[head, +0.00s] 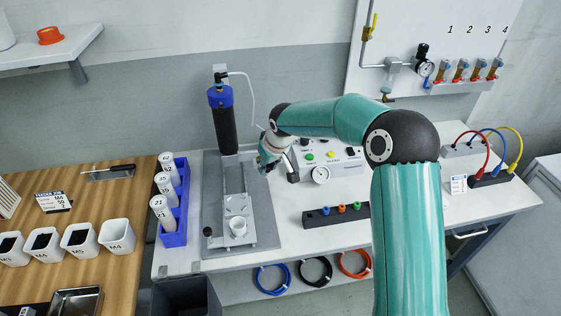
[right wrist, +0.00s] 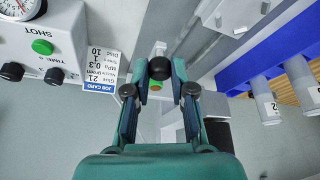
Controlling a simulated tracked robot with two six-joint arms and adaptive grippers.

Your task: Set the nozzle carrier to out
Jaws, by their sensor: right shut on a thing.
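In the right wrist view a round black knob (right wrist: 160,68) sits between the two fingertips of my right gripper (right wrist: 160,77), which is shut on it. In the head view my right gripper (head: 266,158) is right of the upright black cylinder with a blue cap (head: 222,125), at the right edge of the grey base plate (head: 265,225). The knob is hidden there by the gripper. A pale rail (head: 234,180) runs down the plate to a block with a white cup (head: 238,227). I cannot tell which part is the nozzle carrier or its position. My left gripper is not in view.
A control box with a gauge (head: 319,174) stands close right of the gripper; its green button (right wrist: 42,47) and a job card (right wrist: 100,72) show in the wrist view. A blue rack (head: 173,232) of white bottles stands left of the plate. My right arm crosses the bench.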

